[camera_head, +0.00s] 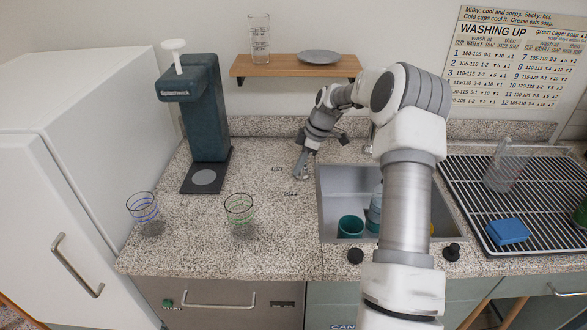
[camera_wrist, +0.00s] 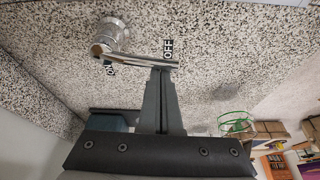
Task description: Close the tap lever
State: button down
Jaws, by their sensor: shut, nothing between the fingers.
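The metal tap lever (camera_wrist: 135,60) stands on the speckled counter (camera_wrist: 220,50) on a round, shiny base (camera_wrist: 112,32). Its bar runs from the base toward the right in the wrist view, with its free end just below the "OFF" label (camera_wrist: 168,48). The "ON" label (camera_wrist: 109,69) shows just below the bar near the base. My gripper (camera_wrist: 162,76) is shut and empty, its fingertips right at the bar near its free end; I cannot tell if they touch. In the head view my gripper (camera_head: 302,165) is low over the counter left of the sink, largely hiding the lever.
The sink (camera_head: 330,222) holds a teal cup (camera_head: 350,226) and a bottle (camera_head: 375,205). Two glasses (camera_head: 145,215) (camera_head: 239,213) and a dark dispenser (camera_head: 205,115) stand to the left. A shelf (camera_head: 290,66) hangs behind. A drying rack (camera_head: 480,190) is at right.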

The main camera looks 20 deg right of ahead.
jog(key=shift+d+r, duration=0.1)
dwell(0.3)
jog(key=v, duration=1.7)
jog(key=w+a+f+p, duration=0.2)
jog(key=w+a+f, duration=0.1)
jog(key=a+f, duration=0.3)
notch_tip(320, 180, down, 10)
jog(key=shift+d+f+p, duration=0.1)
jog(key=shift+d+p, duration=0.05)
jog(key=shift+p, duration=0.85)
